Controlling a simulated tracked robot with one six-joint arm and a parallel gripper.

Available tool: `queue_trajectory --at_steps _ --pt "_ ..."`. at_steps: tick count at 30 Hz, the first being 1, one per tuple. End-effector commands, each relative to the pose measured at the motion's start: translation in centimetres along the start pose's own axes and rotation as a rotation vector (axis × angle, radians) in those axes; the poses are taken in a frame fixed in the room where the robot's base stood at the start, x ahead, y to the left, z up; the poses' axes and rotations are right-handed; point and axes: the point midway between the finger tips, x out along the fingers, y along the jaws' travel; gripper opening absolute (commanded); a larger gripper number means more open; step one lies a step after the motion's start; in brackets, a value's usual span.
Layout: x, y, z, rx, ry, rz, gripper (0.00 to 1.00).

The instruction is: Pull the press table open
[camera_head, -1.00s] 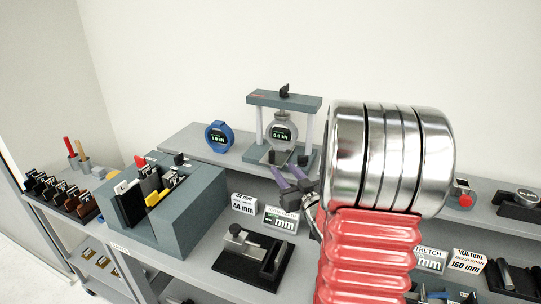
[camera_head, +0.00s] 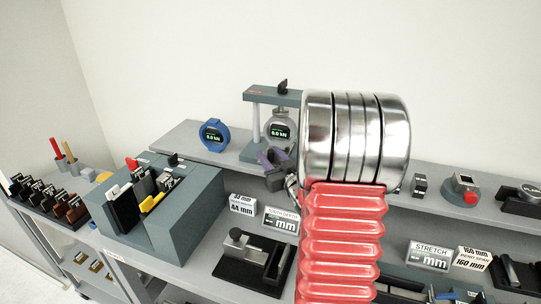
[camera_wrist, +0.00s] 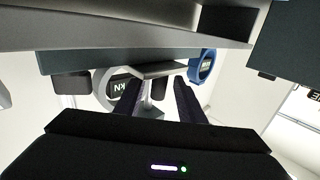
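The press (camera_head: 270,97) is a grey frame with a dark top beam and light posts, standing on the back shelf. A round gauge (camera_head: 280,130) with a green-lit display sits inside it. The press base is partly hidden by the gripper, and the table's handle cannot be made out clearly.
A blue round gauge (camera_head: 213,135) stands left of the press; it also shows in the wrist view (camera_wrist: 202,66). A grey block holding tools (camera_head: 180,215) is at left. Number cards (camera_head: 242,205) and a black-based fixture (camera_head: 250,262) lie below. My red and steel arm covers the right-hand middle.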

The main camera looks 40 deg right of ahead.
Motion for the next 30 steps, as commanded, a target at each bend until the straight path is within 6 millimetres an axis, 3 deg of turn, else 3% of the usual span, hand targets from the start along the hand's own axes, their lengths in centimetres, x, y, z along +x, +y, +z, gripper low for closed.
queue_trajectory --at_steps 16,30 --pt "-0.12 0.26 -0.01 0.000 0.000 0.004 0.00" --pt "-0.09 0.24 -0.02 0.000 0.000 0.005 0.00"
